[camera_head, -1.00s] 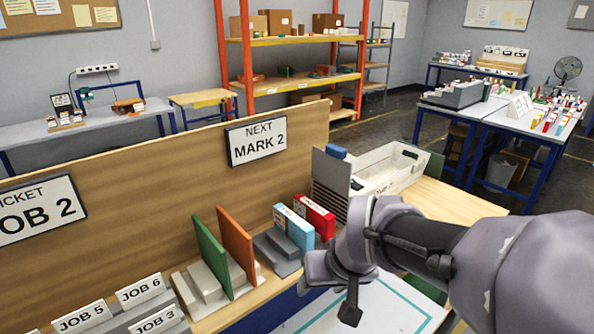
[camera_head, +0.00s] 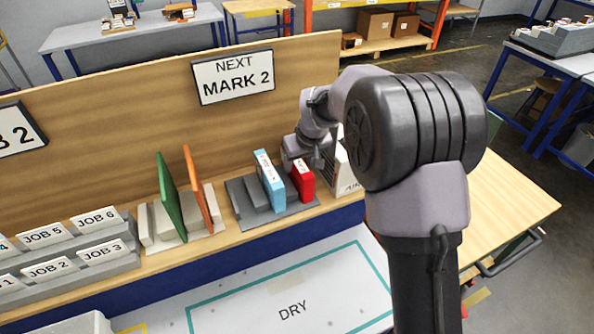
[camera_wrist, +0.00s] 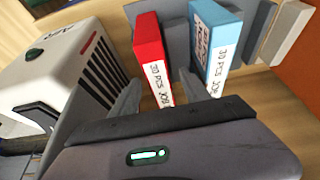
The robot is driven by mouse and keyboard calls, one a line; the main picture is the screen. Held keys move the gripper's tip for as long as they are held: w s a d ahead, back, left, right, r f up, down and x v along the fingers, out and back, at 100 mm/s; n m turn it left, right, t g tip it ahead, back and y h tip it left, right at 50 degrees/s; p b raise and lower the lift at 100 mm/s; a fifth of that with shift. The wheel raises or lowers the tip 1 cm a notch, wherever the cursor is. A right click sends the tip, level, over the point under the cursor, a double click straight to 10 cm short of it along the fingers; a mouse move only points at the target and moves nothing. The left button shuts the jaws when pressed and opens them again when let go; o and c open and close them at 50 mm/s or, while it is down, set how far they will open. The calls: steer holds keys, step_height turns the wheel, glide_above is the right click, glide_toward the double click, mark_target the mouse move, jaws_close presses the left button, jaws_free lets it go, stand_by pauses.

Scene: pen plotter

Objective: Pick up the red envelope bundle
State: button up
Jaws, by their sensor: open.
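The red envelope bundle (camera_head: 302,181) stands upright at the right end of a grey rack (camera_head: 245,211) on the bench shelf. In the wrist view the red bundle (camera_wrist: 149,58) shows a white label reading "30 PCS JOB". A blue bundle (camera_head: 269,180) stands just left of it in the head view; in the wrist view the blue bundle (camera_wrist: 214,45) is to its right. My gripper (camera_wrist: 149,103) is open, with its fingers pointing toward the red bundle. The bundle's near end appears between or just beyond the fingertips; I cannot tell if they touch it.
A white vented box (camera_wrist: 62,75) stands close beside the red bundle. Green (camera_head: 170,203) and orange (camera_head: 197,190) boards stand in a holder to the left. A wooden panel (camera_head: 120,125) rises behind the shelf. The "DRY" mat (camera_head: 300,290) in front is clear.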

steer(key=shift+w+a, duration=0.2)
steer(key=shift+w, duration=0.2)
steer(key=x, duration=0.2)
steer(key=w+b+x, duration=0.1)
steer(key=x, duration=0.2)
steer(key=shift+c, duration=0.4)
jaws_close()
